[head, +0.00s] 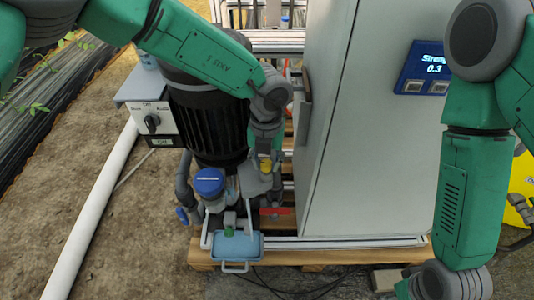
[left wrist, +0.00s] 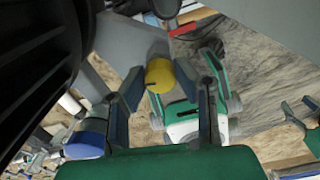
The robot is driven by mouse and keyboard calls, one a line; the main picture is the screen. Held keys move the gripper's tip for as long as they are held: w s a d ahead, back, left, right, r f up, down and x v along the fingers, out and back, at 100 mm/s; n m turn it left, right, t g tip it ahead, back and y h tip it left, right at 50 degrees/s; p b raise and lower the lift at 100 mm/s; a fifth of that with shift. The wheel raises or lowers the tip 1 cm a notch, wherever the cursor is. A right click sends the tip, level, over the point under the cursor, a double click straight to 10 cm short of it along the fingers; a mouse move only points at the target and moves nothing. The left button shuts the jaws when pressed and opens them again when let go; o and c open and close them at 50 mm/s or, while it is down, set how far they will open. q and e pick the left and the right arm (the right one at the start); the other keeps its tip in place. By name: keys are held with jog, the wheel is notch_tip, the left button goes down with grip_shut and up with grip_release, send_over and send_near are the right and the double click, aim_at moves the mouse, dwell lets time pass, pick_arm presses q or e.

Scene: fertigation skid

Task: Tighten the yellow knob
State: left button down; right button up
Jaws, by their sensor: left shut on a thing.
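The small yellow knob (head: 266,166) sits on the pipework to the right of the black pump motor (head: 210,125) in the head view. In the left wrist view the yellow knob (left wrist: 160,76) is round, with a dark line on its face. My left gripper (head: 264,158) comes down on it from above. In the left wrist view the two fingers of my left gripper (left wrist: 161,84) stand on either side of the knob and are shut on it. The fingers hide part of the knob in the head view.
A tall grey cabinet (head: 335,130) with a blue display (head: 424,67) stands close to the right. A blue-capped part (head: 209,182), a light-blue container (head: 237,246) and a red handle (head: 277,211) lie below. A switch box (head: 152,122) and white pipe (head: 91,215) are left.

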pick_arm(q)
jog(key=m+p, duration=0.3)
jog(key=p, duration=0.1)
jog(key=m+p, duration=0.2)
jog(key=p, duration=0.1)
jog(key=shift+r+m, duration=0.25)
jog(key=shift+m, duration=0.05)
jog(key=shift+m+p, duration=0.65)
jog(key=shift+m, duration=0.15)
jog(key=m+p, duration=0.1)
jog(key=m, duration=0.2)
jog(key=shift+f+m+p, duration=0.15)
jog(key=shift+m+p, duration=0.2)
jog(key=shift+m, duration=0.05)
jog(key=m+p, duration=0.1)
jog(key=m, duration=0.4)
jog(key=shift+w, duration=0.1)
jog(key=shift+m, duration=0.3)
jog(key=c, duration=1.3)
grip_release()
jog(key=shift+f, duration=0.1)
jog(key=shift+o, duration=0.2)
